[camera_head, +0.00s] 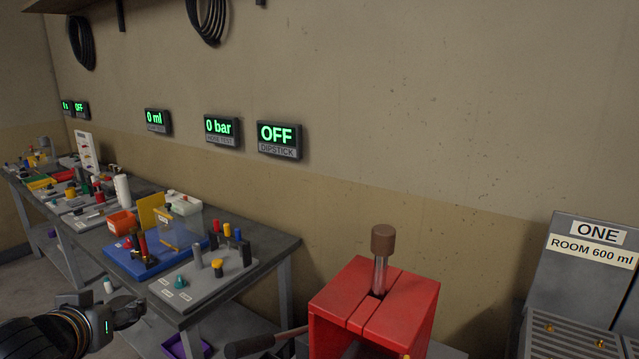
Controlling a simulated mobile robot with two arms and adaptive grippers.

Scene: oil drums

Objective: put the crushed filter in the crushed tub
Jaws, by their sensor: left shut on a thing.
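My left gripper (118,302) is at the lower left, in front of the long workbench and below its top. It is shut on a small pale thing (108,287), of which only a little shows; I cannot tell whether this is the crushed filter. No tub can be read as the crushed tub. My right gripper is not in view.
The grey workbench (262,279) runs along the wall, crowded with trays and small parts. A red stand (372,305) with a brown-knobbed rod is at the lower middle, beside a black handle (250,345). A grey unit labelled ONE (585,275) stands at right.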

